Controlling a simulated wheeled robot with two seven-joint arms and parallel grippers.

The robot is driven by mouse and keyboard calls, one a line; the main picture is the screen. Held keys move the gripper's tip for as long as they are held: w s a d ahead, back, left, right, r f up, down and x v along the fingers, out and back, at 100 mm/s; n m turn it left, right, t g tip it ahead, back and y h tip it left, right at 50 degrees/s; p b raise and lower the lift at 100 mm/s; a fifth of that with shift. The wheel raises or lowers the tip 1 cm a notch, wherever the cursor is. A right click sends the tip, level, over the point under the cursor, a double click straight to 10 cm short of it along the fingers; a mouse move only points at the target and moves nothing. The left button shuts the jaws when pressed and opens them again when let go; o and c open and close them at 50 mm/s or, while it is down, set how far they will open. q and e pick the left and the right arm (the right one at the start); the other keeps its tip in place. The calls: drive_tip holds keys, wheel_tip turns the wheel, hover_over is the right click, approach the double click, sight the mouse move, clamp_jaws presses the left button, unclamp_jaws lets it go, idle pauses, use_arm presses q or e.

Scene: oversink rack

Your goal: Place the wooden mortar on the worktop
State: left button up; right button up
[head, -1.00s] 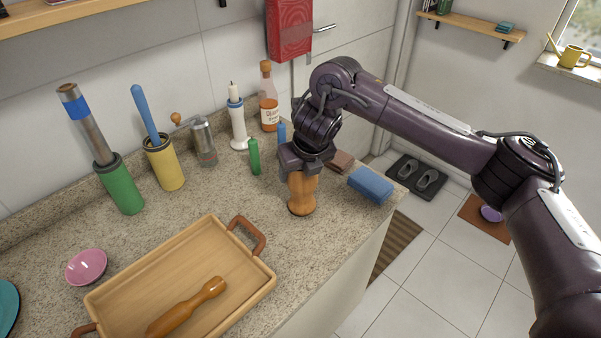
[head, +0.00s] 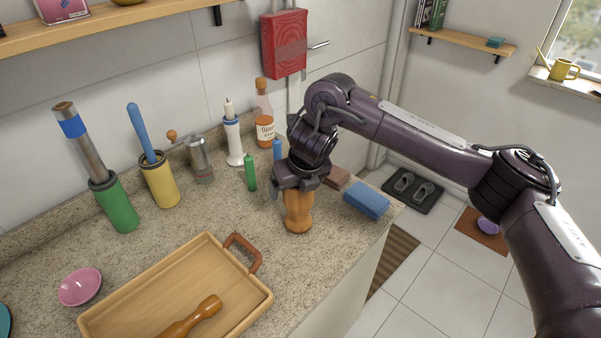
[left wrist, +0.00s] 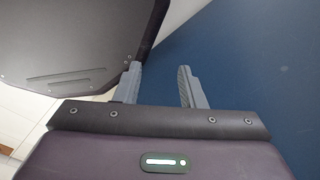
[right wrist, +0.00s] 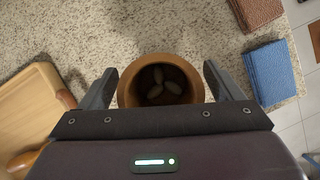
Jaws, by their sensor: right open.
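The wooden mortar (head: 298,212) stands upright on the speckled worktop (head: 215,215), right of the wooden tray. In the right wrist view the mortar (right wrist: 160,103) shows from above, with a few pale pieces inside it. My right gripper (head: 297,188) is at the mortar's top. Its two fingers are spread on either side of the rim, with a gap showing at least on the right side. A wooden pestle (head: 192,318) lies in the tray. My left gripper (left wrist: 160,84) shows only in the left wrist view, fingers apart with nothing between them.
The wooden tray (head: 262,296) has raised handles. A blue sponge (head: 367,198) and a brown block (head: 336,177) lie right of the mortar. The worktop's front edge is close on the right.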

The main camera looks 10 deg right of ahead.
drive_tip(key=p+v, duration=0.1)
drive_tip(key=v, duration=1)
drive_tip(key=shift+p, duration=0.3)
drive_tip(key=shift+d+r, duration=0.1)
drive_tip(key=shift+s, duration=0.1)
